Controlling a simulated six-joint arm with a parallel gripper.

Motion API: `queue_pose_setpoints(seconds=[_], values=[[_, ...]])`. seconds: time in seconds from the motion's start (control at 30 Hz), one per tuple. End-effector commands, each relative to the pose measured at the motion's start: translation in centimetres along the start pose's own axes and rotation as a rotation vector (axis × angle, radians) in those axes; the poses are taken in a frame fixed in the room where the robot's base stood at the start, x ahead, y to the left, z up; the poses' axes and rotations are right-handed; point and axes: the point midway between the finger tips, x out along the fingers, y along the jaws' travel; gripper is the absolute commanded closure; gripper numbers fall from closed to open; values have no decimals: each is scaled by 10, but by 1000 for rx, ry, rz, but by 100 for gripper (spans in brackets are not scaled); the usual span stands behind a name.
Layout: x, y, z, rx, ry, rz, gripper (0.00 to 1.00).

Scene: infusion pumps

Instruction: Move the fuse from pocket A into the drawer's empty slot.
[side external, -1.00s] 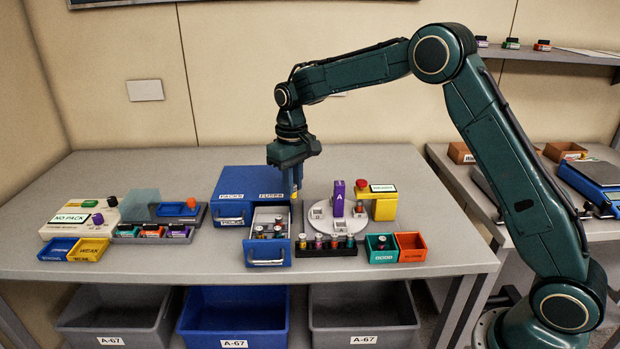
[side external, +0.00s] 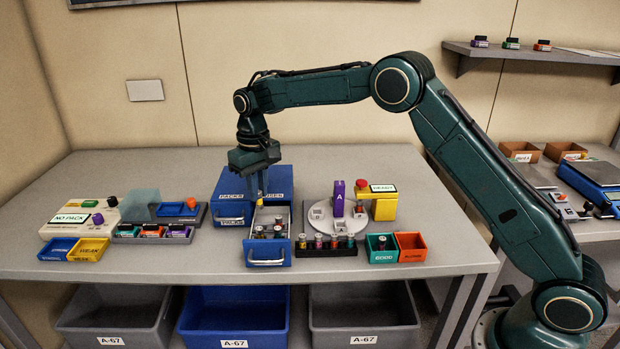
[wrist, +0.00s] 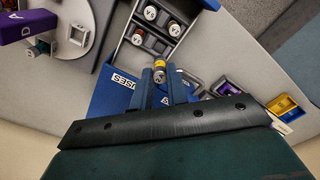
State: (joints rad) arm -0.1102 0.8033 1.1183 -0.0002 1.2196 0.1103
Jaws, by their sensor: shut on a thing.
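My gripper (side external: 261,197) points down over the back part of the open drawer, its blue fingers shut on a small fuse. The fuse (wrist: 159,68) has a yellow band and a pale end, and is held between the fingertips in the wrist view. The blue-fronted drawer (side external: 268,253) has a grey divided tray holding several dark fuses with pale tops. In the wrist view a compartment nearest the gripper (wrist: 160,72) looks empty, partly hidden by the fuse. A grey turntable (side external: 318,224) with a purple pillar marked A (side external: 339,198) stands to the right.
A blue cabinet (side external: 232,187) stands behind the drawer. A black rack of fuses (side external: 325,247), a green bin (side external: 381,249) and an orange bin (side external: 410,247) are right of it. A yellow box with a red button (side external: 385,209) stands behind the turntable. Left of the drawer, a tester and trays occupy the table.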

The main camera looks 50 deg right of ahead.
Motion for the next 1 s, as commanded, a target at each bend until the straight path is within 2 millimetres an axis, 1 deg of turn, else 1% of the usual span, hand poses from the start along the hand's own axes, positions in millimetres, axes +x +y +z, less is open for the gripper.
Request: queue_pose_setpoints(seconds=[0.7, 1.0], values=[[42, 0, 0, 0, -2, -1, 98], [48, 0, 1, 0, -2, -1, 98]])
